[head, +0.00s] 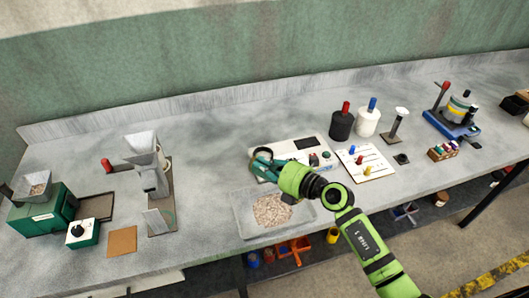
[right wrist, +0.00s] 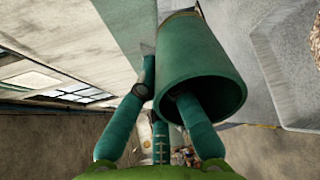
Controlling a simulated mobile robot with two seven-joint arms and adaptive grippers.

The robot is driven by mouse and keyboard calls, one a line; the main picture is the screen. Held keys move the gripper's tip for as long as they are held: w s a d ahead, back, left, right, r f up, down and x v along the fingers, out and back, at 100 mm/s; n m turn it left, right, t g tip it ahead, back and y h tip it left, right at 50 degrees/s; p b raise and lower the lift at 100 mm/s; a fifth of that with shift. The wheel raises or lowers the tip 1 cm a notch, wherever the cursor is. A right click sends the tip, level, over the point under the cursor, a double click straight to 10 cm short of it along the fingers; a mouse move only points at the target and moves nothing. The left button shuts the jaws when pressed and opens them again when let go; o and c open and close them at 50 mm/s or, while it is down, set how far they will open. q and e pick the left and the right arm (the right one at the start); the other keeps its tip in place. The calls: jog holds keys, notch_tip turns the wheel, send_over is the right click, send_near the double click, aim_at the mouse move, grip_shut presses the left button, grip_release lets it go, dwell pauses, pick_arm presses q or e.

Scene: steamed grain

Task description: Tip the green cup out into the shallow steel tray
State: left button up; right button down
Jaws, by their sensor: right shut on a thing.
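My right gripper (head: 264,166) is over the back edge of the shallow steel tray (head: 241,222) in the head view. In the right wrist view it is shut on the green cup (right wrist: 202,58), with one finger outside the wall and one reaching into the mouth. The cup is tilted, its mouth toward the wrist camera; its inside is mostly hidden and I see no grain in it. A heap of pale grain (head: 272,210) lies in the tray. The tray's rim (right wrist: 285,75) is right of the cup in the right wrist view. My left gripper is not in view.
A white device (head: 290,150) stands just behind the tray, and a white board with coloured pegs (head: 364,163) is to its right. A steel hopper stand (head: 150,165) and a green machine (head: 45,210) are at left. The bench between hopper and tray is clear.

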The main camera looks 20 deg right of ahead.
jog(key=shift+r+g+p, duration=0.4)
jog(key=shift+r+p, duration=0.1)
jog(key=shift+p, duration=0.7)
jog(key=shift+f+g+h+b, duration=0.3)
jog(key=shift+b, duration=0.2)
jog(key=shift+w+r+g+h, duration=0.1)
jog(key=shift+r+g+h, duration=0.15)
jog(key=shift+g+h, duration=0.3)
jog(key=g+h, duration=0.2)
jog(key=g, duration=0.1)
jog(key=shift+r+g, duration=0.25)
jog(key=shift+r, duration=0.05)
jog(key=shift+g+h, duration=0.65)
jog(key=shift+g, duration=0.05)
jog(key=shift+r+g+h, duration=0.3)
jog(key=shift+g+h, duration=0.5)
jog(key=shift+g, duration=0.3)
jog(key=g+h, duration=0.2)
jog(key=g, duration=0.1)
jog(key=shift+r, duration=0.1)
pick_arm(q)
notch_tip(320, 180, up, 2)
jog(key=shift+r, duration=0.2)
pick_arm(e)
jog(key=shift+g, duration=0.3)
